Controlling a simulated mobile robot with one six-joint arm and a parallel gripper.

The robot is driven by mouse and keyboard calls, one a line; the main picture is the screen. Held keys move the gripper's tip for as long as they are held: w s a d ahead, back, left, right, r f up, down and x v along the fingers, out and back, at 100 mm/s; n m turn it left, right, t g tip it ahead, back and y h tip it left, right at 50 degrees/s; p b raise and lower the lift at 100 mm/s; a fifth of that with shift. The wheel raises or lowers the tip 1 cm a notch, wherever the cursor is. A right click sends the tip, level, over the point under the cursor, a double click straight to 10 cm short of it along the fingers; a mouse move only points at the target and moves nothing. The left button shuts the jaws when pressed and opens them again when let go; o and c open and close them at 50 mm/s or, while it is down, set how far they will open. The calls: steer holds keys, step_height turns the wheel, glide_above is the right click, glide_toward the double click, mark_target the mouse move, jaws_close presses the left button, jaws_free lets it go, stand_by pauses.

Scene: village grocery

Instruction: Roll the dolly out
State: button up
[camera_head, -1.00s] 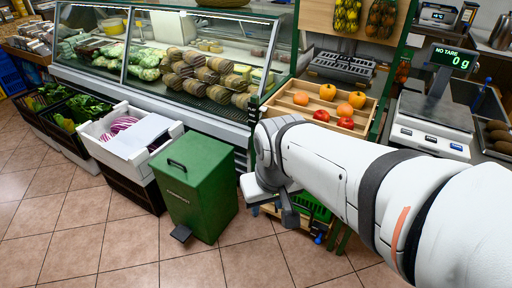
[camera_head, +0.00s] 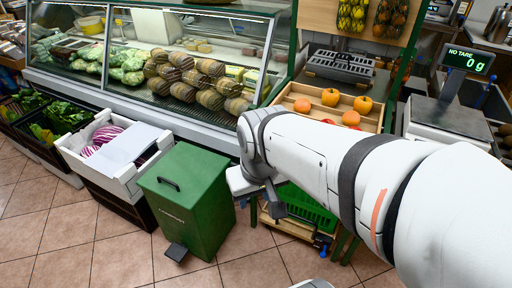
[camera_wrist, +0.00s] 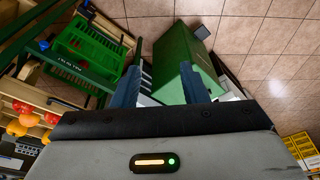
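A low wooden base (camera_head: 290,228), which looks like the dolly, shows under a green crate (camera_head: 308,208) below the fruit stand. Much of it is hidden by my arm and the stand. In the wrist view the green crate (camera_wrist: 88,50) is at the upper left, with pale wooden edges near it. My gripper (camera_head: 274,203) points down in front of the crate, right of the green bin. In the wrist view my gripper's two fingers (camera_wrist: 163,88) are apart with nothing held between them. The bin shows beyond them.
The green lidded bin (camera_head: 188,205) with a dark pedal stands left of my gripper. A white crate (camera_head: 80,160) is farther left. The fruit stand (camera_head: 378,120) and scale (camera_head: 445,120) are at the right. Tiled floor (camera_head: 110,250) is clear in front.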

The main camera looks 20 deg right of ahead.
mark_target(297, 216)
steer(key=w+d+f+g+h+b, duration=0.2)
steer(key=w+d+f+h+b, duration=0.35)
steer(key=f, duration=0.55)
steer(key=w+d+f+g+h+b, duration=0.1)
steer(key=w+d+f+h+b, duration=0.2)
steer(key=w+d+f+b, duration=0.5)
steer(key=w+d+f+g+h+b, duration=0.3)
steer(key=w+d+f, duration=0.45)
steer(key=f, duration=0.65)
steer(key=w+d+f+n+t+h+b, duration=0.1)
steer(key=w+d+f+n+t+b, duration=0.15)
steer(key=f, duration=0.95)
steer(key=w+d+f+n+t+h+b, duration=0.1)
steer(key=d+f+t+b, duration=0.15)
steer(key=f, duration=0.85)
steer(key=w+d+f+n+t+h+b, duration=0.15)
steer(key=f+t+b, duration=0.25)
steer(key=f, duration=0.8)
steer(key=b+x, duration=0.1)
steer(key=x, duration=0.6)
steer(key=shift+w+f, duration=0.1)
steer(key=shift+w, duration=0.05)
steer(key=shift+c, duration=0.4)
jaws_close()
